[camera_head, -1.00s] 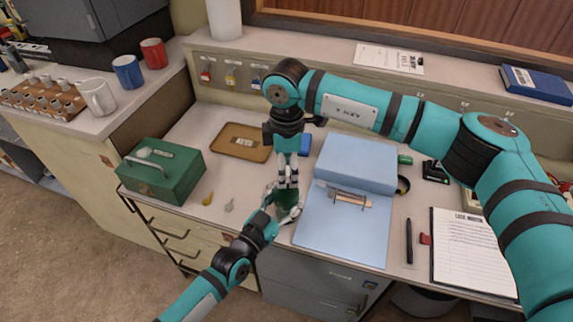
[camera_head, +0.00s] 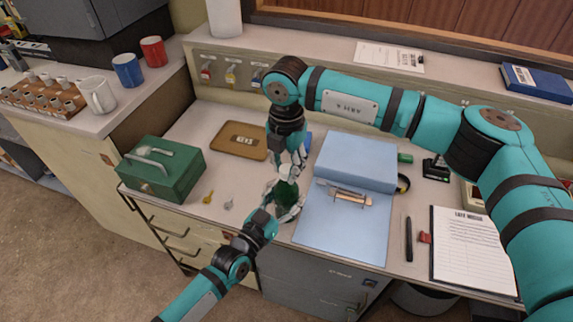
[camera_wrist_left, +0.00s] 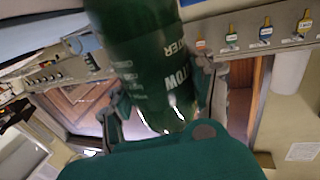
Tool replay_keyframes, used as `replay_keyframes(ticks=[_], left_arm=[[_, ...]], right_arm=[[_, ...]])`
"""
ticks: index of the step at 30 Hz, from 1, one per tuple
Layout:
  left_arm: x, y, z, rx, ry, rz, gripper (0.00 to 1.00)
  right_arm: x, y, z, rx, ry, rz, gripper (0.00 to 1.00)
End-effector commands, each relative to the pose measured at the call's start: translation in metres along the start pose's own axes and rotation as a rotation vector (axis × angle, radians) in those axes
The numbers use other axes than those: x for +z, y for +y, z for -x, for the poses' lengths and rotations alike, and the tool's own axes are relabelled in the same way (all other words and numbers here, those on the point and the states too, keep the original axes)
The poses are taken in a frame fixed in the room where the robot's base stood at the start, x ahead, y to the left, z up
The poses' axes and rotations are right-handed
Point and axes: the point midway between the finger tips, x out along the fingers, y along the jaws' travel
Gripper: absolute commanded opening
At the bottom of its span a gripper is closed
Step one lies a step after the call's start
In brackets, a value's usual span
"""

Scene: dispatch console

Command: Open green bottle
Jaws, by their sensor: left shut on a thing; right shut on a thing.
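The green bottle (camera_head: 288,192) is upright at the front of the desk, left of the blue folder. My left gripper (camera_head: 285,208) is shut around its body from the front. In the left wrist view the dark green bottle (camera_wrist_left: 150,70), with pale lettering, sits between the two fingers of my left gripper (camera_wrist_left: 165,105). My right gripper (camera_head: 288,172) comes down from above and is shut on the top of the bottle. The fingers hide the cap, so I cannot tell whether it is loose.
A green metal box (camera_head: 165,172), brass key (camera_head: 208,197) and brown tray (camera_head: 239,140) are to the left. A clipboard (camera_head: 470,250) lies far right.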

Motion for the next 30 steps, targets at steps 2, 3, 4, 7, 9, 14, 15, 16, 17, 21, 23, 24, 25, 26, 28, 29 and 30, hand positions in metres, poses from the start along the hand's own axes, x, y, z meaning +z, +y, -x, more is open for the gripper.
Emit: replay_keyframes(ticks=[2,3,4,7,9,14,15,16,17,21,23,24,25,26,28,29,30], left_arm=[[0.0001,0.0000,-0.0001,0.000,0.000,0.000,0.00],[0.0001,0.0000,-0.0001,0.000,0.000,0.000,0.00],[0.0001,0.0000,-0.0001,0.000,0.000,0.000,0.00],[0.0001,0.0000,0.0000,0.000,0.000,0.000,0.00],[0.0001,0.0000,0.0000,0.000,0.000,0.000,0.00],[0.0001,0.0000,0.0000,0.000,0.000,0.000,0.00],[0.0001,0.0000,0.0000,0.000,0.000,0.000,0.00],[0.0001,0.0000,0.0000,0.000,0.000,0.000,0.00],[0.0001,0.0000,0.0000,0.000,0.000,0.000,0.00],[0.0001,0.0000,0.0000,0.000,0.000,0.000,0.00],[0.0001,0.0000,0.0000,0.000,0.000,0.000,0.00],[0.0001,0.0000,0.0000,0.000,0.000,0.000,0.00],[0.0001,0.0000,0.0000,0.000,0.000,0.000,0.00],[0.0001,0.0000,0.0000,0.000,0.000,0.000,0.00],[0.0001,0.0001,0.0001,0.000,0.000,0.000,0.00],[0.0001,0.0001,0.0001,0.000,0.000,0.000,0.00],[0.0001,0.0001,0.0001,0.000,0.000,0.000,0.00]], right_arm=[[0.0000,-0.0002,0.0002,-0.001,0.000,0.179,0.00],[0.0000,-0.0003,0.0002,-0.001,0.000,0.275,0.00],[0.0000,-0.0003,0.0002,-0.001,0.000,0.347,0.00],[0.0001,-0.0001,0.0006,-0.001,0.000,0.585,0.00],[0.0003,0.0000,0.0009,-0.001,-0.001,0.753,0.00],[0.0002,-0.0001,0.0010,-0.002,-0.001,1.135,0.00],[0.0002,-0.0001,0.0010,-0.002,-0.001,1.230,0.00],[0.0002,-0.0001,0.0010,-0.002,0.000,1.302,0.00],[0.0002,-0.0002,0.0011,-0.002,0.000,1.373,0.00],[0.0002,-0.0002,0.0013,-0.002,0.000,1.708,0.00],[0.0003,-0.0003,0.0014,-0.003,0.000,1.850,0.00],[0.0004,-0.0003,0.0015,-0.003,-0.001,1.946,0.00],[0.0004,-0.0003,0.0015,-0.004,-0.001,2.018,0.00],[0.0005,-0.0003,0.0015,-0.004,-0.001,2.089,0.00],[0.0005,-0.0003,0.0017,-0.004,-0.001,2.255,0.00],[0.0006,-0.0003,0.0018,-0.004,-0.001,2.327,0.00],[0.0006,-0.0003,0.0019,-0.004,-0.001,2.423,0.00]])
